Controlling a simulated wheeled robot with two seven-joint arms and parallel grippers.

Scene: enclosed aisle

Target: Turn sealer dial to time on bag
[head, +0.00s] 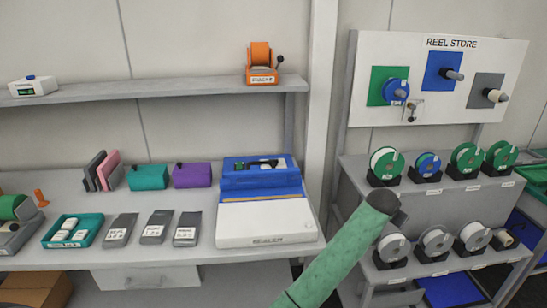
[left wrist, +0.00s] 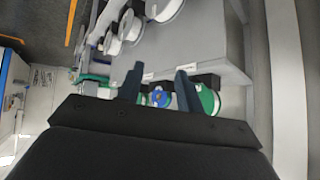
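The sealer (head: 265,221) is a blue and white machine on the left bench, with a label on its front edge. Its raised blue back part carries a panel (head: 255,164) with dark and light details; I cannot make out the dial's setting. Three grey labelled bags (head: 187,228) lie left of the sealer; their print is too small to read. In the left wrist view my left gripper (left wrist: 158,86) has its two dark fingers apart with nothing held between them. It faces the reel shelf, away from the sealer. My right gripper is not in view.
My green arm link (head: 340,250) crosses the head view right of the sealer. Reels (head: 386,163) stand on a stepped shelf under the reel store board (head: 435,80). An orange dispenser (head: 261,62) sits on the upper shelf.

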